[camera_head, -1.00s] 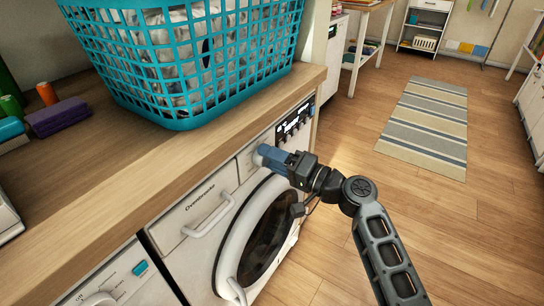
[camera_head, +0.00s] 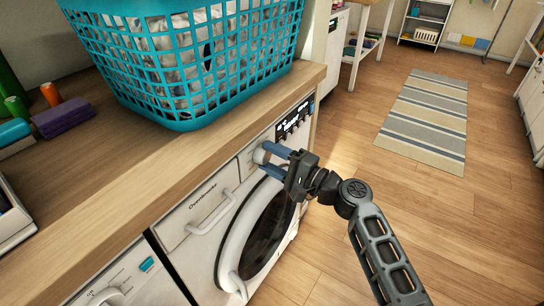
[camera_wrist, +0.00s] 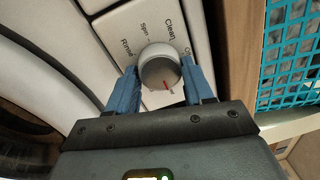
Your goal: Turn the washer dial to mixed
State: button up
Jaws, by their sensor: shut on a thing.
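The washer dial (camera_wrist: 158,62) is a round silver-white knob with a red pointer mark on its face. In the wrist view the mark points toward the bottom right, on the side near my gripper. Printed words around the dial read "Rinse", "Spin" and "Clean"; another, starting with "O", is partly hidden by a finger. My gripper (camera_head: 271,159) has its blue fingers on either side of the dial and is shut on it. In the head view the dial (camera_head: 260,155) shows between the fingertips on the front panel of the white washer (camera_head: 228,240).
A wooden counter (camera_head: 150,155) runs above the washer and holds a teal laundry basket (camera_head: 195,75) close to my gripper. The washer's round door (camera_head: 265,235) is below. The wooden floor at the right is open, with a striped rug (camera_head: 425,115).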

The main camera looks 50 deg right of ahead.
dwell(0.3)
jog(key=o, duration=1)
jog(key=shift+o, duration=0.2)
jog(key=s, duration=0.7)
jog(key=shift+s+d+f+b, duration=0.15)
jog(key=shift+s+f+b, duration=0.15)
jog(key=shift+s+b, duration=0.1)
